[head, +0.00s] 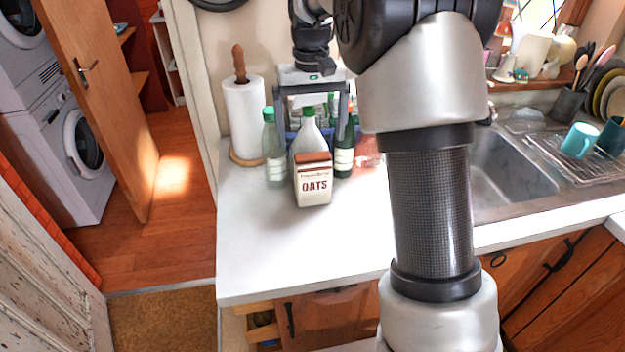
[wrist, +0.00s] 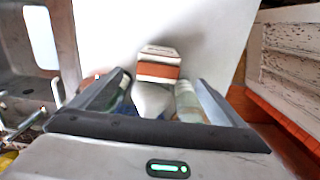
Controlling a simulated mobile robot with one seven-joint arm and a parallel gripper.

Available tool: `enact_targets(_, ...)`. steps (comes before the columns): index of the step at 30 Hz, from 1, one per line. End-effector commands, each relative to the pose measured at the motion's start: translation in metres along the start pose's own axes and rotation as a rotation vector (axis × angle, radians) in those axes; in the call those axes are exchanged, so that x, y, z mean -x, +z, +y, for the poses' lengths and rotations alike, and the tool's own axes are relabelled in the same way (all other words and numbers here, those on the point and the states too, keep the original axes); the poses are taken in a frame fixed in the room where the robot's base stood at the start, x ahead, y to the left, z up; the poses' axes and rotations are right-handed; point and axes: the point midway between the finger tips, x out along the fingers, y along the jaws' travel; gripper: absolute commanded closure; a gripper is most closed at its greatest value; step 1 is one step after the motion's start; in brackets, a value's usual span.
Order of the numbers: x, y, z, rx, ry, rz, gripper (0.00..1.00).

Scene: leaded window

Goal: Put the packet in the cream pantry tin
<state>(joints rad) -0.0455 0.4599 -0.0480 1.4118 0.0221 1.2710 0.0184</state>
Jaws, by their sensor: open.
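A cream packet marked OATS (head: 313,186), with a brown top, stands upright on the white counter in the head view. Its brown and cream top shows in the wrist view (wrist: 158,71), beyond a white bottle. My gripper (head: 311,125) is open, its fingers pointing down among the bottles behind the packet. In the wrist view my gripper (wrist: 160,82) has its fingers spread wide, with the white bottle between them in the picture; I cannot tell whether they touch it. I cannot make out a cream pantry tin; my arm hides part of the counter.
A white bottle (head: 306,136), a clear green-capped bottle (head: 273,160) and a dark green bottle (head: 344,160) crowd behind the packet. A paper towel roll (head: 243,115) stands left. The counter (head: 265,245) is bare in front. A sink (head: 500,170) and dish rack (head: 572,160) lie right.

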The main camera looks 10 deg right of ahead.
Motion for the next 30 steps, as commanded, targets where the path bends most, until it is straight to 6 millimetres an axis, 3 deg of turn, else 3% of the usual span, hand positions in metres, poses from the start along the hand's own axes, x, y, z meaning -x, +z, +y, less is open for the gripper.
enact_targets(5, -0.012, -0.001, 0.001, 0.0, 0.0, -0.001, 0.06)
enact_targets(13, -0.05, -0.003, 0.003, 0.0, 0.0, -0.002, 0.06)
enact_targets(23, -0.057, -0.003, 0.003, 0.0, 0.0, 0.001, 0.06)
enact_targets(30, -0.056, -0.003, 0.003, 0.0, 0.0, 0.001, 0.47)
